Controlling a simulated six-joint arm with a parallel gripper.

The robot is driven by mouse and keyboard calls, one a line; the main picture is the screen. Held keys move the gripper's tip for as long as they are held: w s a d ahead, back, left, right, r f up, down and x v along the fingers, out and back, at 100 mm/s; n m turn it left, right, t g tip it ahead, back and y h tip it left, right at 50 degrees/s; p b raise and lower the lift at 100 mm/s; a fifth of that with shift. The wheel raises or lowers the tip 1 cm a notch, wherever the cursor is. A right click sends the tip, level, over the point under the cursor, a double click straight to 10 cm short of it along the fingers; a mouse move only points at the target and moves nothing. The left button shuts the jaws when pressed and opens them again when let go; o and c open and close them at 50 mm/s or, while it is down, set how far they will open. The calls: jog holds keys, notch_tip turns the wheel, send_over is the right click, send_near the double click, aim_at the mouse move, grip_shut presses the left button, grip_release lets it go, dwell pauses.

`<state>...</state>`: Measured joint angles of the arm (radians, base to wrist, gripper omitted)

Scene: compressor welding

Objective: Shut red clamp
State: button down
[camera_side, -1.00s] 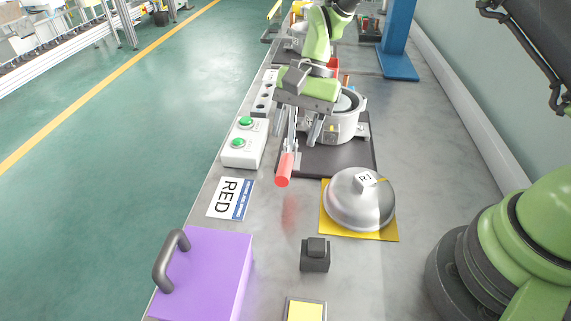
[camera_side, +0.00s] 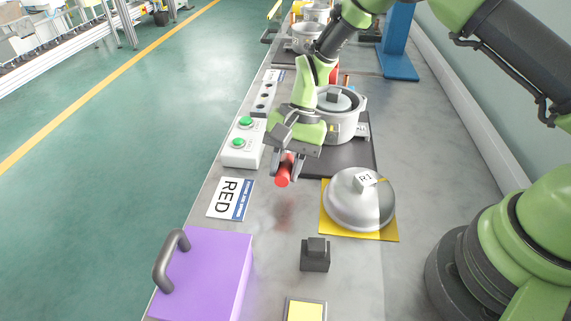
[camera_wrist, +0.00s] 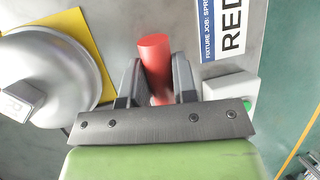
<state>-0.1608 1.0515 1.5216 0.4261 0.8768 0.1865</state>
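The red clamp shows as a red handle (camera_side: 284,172) sticking out toward the front of the black fixture plate (camera_side: 345,160). My gripper (camera_side: 286,178) is down at this handle, with one finger on each side of it. In the wrist view the red handle (camera_wrist: 156,62) lies between the two dark fingers of my gripper (camera_wrist: 155,80). A small gap seems to show beside the handle, so the fingers look open around it. The rest of the clamp is hidden behind my gripper. A metal pot (camera_side: 345,125) stands on the plate behind my gripper.
A silver dome marked R1 (camera_side: 350,205) sits on a yellow mat (camera_side: 385,237) close by on the right. A RED sign (camera_side: 230,198) and a white box with green buttons (camera_side: 240,155) lie left. A purple box (camera_side: 215,275) and black block (camera_side: 315,258) are in front.

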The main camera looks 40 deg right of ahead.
aim_at(288, 154)
jog(key=shift+r, duration=0.15)
jog(key=r+g+y, duration=0.1)
jog(key=w+d+r+g+y, duration=0.1)
jog(key=y, duration=0.1)
jog(key=shift+w+d+r+g, duration=0.1)
jog(key=shift+d+r+g, duration=0.05)
jog(key=shift+r+g, duration=0.2)
jog(key=shift+w+d+r+m+g+y, duration=0.2)
jog(key=shift+w+d+r+g+y, duration=0.2)
jog(key=shift+g+y, duration=0.25)
jog(key=shift+w+d+r+m+g+y, duration=0.25)
jog(key=shift+r+g+y, duration=0.25)
jog(key=shift+y, duration=0.25)
jog(key=c, duration=0.9)
grip_release()
jog(key=shift+r, duration=0.1)
notch_tip(288, 154, up, 10)
